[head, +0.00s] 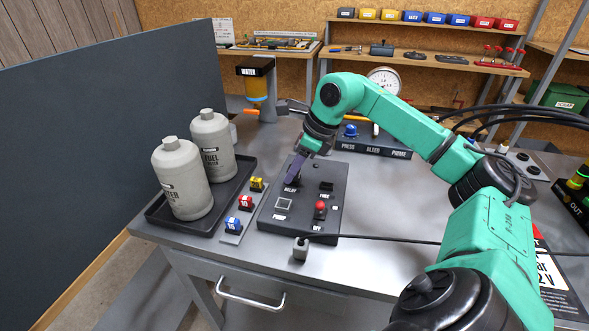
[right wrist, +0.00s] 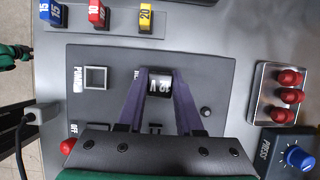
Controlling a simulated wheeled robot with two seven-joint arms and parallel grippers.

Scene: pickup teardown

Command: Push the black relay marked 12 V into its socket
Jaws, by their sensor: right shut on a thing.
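The black relay (right wrist: 160,86), with a white marking that reads partly as 12 V, is between the purple fingers of my right gripper (right wrist: 161,88) in the right wrist view. My right gripper (head: 293,172) is shut on it, low over the RELAY place of the dark panel (head: 268,222). The socket is hidden under the relay and fingers, so I cannot tell how deep the relay sits. The panel (right wrist: 100,118) also shows an empty square PUMP socket (right wrist: 95,79). My left gripper is not in view.
A red knob (head: 320,207) stands on the panel. Yellow (head: 257,184), red (head: 245,201) and blue (head: 233,224) fuses stand left of it. Two grey bottles (head: 182,175) (head: 212,143) stand in a black tray (head: 202,226). A cable with a grey plug (head: 301,249) lies in front.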

